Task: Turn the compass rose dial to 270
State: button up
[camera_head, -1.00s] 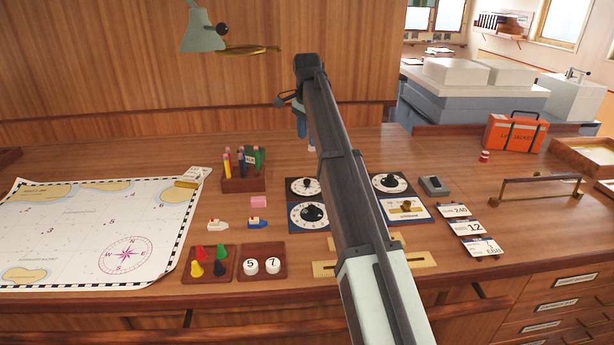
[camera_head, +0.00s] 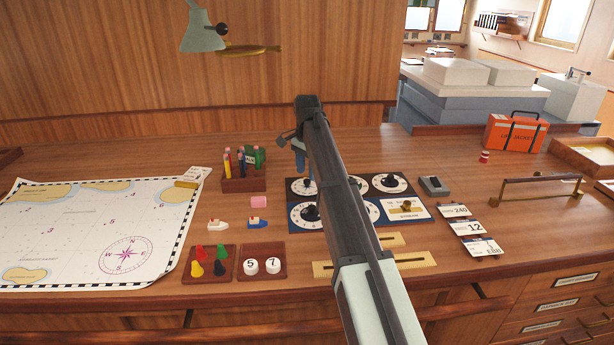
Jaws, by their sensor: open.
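A dark blue panel (camera_head: 325,225) on the desk carries several white round dials with black knobs. One dial (camera_head: 297,187) is at its upper left, a larger one (camera_head: 298,217) at its lower left, and one (camera_head: 390,183) at its upper right. Their markings are too small to read, so I cannot tell which is the compass rose dial or its setting. My arm hides the panel's middle. My gripper (camera_head: 300,165) is open, above or just behind the upper left dial; its fingers are partly hidden by my arm. I see no contact with a knob.
A chart (camera_head: 75,225) covers the left. A grey box (camera_head: 434,186) and number plates (camera_head: 470,228) lie to the right. Brass strips (camera_head: 335,269) lie in front.

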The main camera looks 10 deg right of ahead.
aim_at(307, 183)
jog(key=shift+f, duration=1.3)
jog(key=shift+c, duration=0.5)
grip_shut()
